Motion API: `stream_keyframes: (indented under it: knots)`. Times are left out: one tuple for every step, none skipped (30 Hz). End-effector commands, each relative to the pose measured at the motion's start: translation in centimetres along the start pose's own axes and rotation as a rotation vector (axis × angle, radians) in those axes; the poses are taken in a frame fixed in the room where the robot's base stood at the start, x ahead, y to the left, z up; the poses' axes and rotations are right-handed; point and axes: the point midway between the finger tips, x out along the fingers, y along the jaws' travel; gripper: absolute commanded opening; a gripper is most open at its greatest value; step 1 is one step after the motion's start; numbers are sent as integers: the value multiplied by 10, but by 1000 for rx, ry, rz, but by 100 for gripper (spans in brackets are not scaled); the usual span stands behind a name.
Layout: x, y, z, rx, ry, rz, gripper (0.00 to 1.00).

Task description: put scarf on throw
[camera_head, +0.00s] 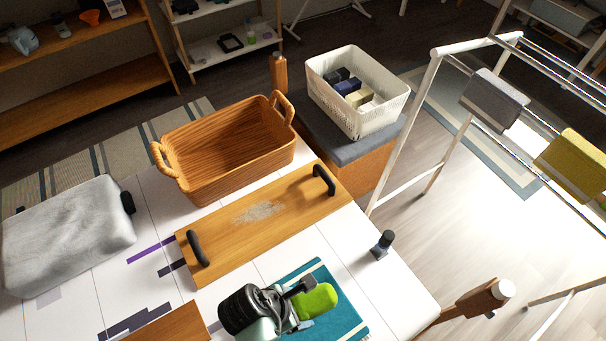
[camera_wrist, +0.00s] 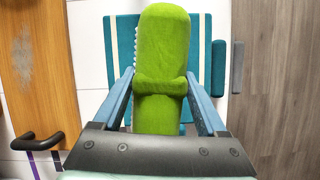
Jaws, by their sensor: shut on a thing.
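The scarf is a bright green rolled cloth (camera_head: 319,301). It also shows large in the wrist view (camera_wrist: 163,45), standing out beyond my fingers. My gripper (camera_head: 300,297) is shut on it, with one blue finger on each side in the wrist view (camera_wrist: 160,92). The throw is a flat teal cloth with pale stripes (camera_head: 347,318) on the white table, partly hidden beneath the scarf and gripper. It shows on both sides of the scarf in the wrist view (camera_wrist: 122,40). I cannot tell whether the scarf touches the throw.
A wooden tray with black handles (camera_head: 225,240) lies beside the throw. A wicker basket (camera_head: 225,165) and a grey cushion-like item (camera_head: 65,235) stand farther back. A small dark bottle (camera_head: 381,245) stands near the table's right edge. A white crate (camera_head: 340,105) sits on a stool beyond.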

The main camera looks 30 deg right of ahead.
Motion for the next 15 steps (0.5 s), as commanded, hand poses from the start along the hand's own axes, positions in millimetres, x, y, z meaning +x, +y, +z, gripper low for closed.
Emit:
stream_keyframes:
  knots:
    - [3, -2, 4, -35, -1, 16, 0]
    - [3, -3, 5, -54, -1, 24, 0]
    - [2, -3, 7, -75, 0, 33, 0]
    - [3, -3, 8, -87, 0, 38, 0]
    - [5, -4, 8, -97, 0, 41, 0]
    - [9, -4, 7, -105, 0, 42, 0]
    - [13, -4, 5, -109, 0, 43, 0]
    - [19, -4, 3, -112, 1, 44, 0]
    - [26, -4, 0, -113, 1, 43, 0]
    - [32, -4, -2, -113, 1, 43, 0]
    - [37, -4, -4, -113, 1, 43, 0]
    - [44, -4, -7, -113, 1, 44, 0]
    - [48, -4, -9, -112, 1, 44, 0]
    - [52, -4, -11, -111, 1, 44, 0]
    - [55, -3, -12, -111, 1, 45, 0]
